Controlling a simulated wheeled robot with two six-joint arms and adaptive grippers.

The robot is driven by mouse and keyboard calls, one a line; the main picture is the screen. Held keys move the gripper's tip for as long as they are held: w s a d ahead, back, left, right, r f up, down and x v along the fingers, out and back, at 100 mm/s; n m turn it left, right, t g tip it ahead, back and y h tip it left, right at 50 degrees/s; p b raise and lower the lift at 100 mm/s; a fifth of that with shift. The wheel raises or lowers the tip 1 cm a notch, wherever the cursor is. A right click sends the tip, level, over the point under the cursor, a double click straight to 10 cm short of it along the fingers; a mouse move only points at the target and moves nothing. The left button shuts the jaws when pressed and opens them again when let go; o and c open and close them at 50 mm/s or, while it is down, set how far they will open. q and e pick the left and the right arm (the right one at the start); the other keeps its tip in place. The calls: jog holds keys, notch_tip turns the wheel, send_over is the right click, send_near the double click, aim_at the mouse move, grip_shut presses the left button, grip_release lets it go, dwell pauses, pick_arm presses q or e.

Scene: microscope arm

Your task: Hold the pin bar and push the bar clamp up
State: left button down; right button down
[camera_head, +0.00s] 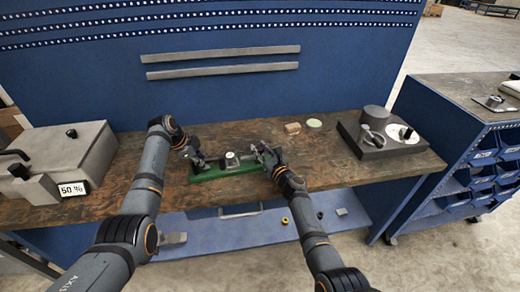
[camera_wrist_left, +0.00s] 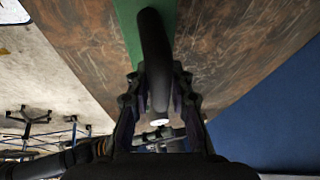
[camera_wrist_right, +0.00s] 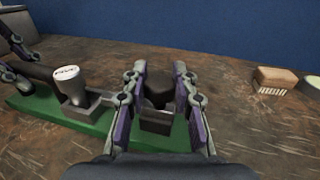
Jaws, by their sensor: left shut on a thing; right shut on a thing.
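A green base (camera_head: 207,175) lies on the bench with a dark grey fixture on it. It also shows in the right wrist view (camera_wrist_right: 86,135). My left gripper (camera_head: 195,158) is shut on a thick dark bar (camera_wrist_left: 154,50), apparently the pin bar, at the fixture's left end. My right gripper (camera_head: 268,158) is at the right end. In the right wrist view its fingers (camera_wrist_right: 160,95) are on either side of a dark block (camera_wrist_right: 157,88) above a grey holder, apparently the bar clamp. A silver-topped knob (camera_wrist_right: 71,84) stands between the two grippers.
A grey case with a display (camera_head: 62,160) stands at the bench's left. A brush (camera_head: 292,128) and a pale green disc (camera_head: 314,123) lie behind my right gripper. A dark tray with round parts (camera_head: 378,145) is at the right. Bench around the base is mostly clear.

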jog(key=shift+a, duration=0.1)
jog(key=shift+s+a, duration=0.15)
jog(key=shift+a, duration=0.55)
jog(key=shift+s+a, duration=0.15)
jog(key=shift+a, duration=0.5)
jog(key=c, duration=1)
grip_release()
jog(key=shift+d, duration=0.1)
jog(key=shift+d, duration=0.1)
